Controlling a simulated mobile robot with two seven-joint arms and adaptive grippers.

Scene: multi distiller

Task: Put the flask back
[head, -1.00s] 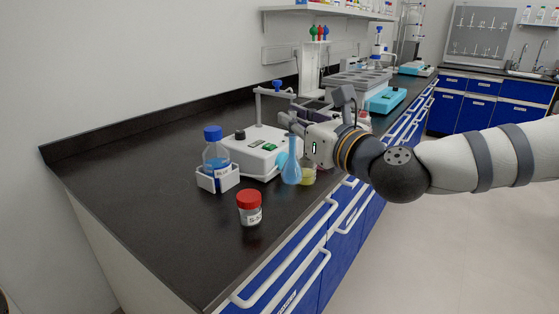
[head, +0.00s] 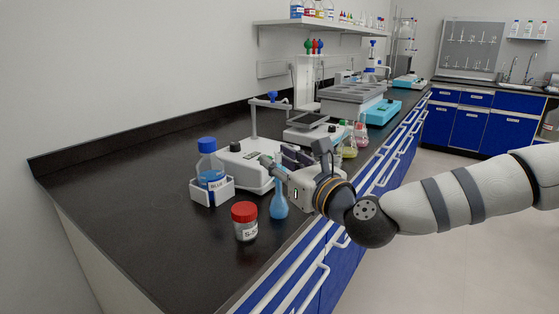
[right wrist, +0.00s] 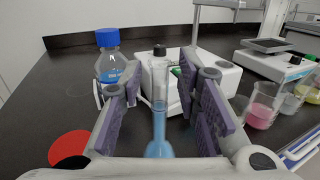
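The flask (head: 279,205) has a long clear neck and a round bulb of blue liquid. It appears upright on the black counter, in front of the white instrument and right of the red-capped jar. My right gripper (head: 274,163) is at the flask's neck. In the right wrist view, the flask's neck (right wrist: 160,95) stands between the two purple-padded fingers (right wrist: 160,110), with a gap on each side. The gripper is open and the fingers do not appear to press on the glass. The flask's base is hidden in the wrist view. My left gripper is not in view.
A blue-capped bottle (head: 208,165) sits in a white holder (head: 212,192). A red-capped jar (head: 244,222) stands close left of the flask. The white instrument (head: 238,171) is behind. Flasks with yellow (head: 348,147) and pink liquid stand farther right. The counter's left part is clear.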

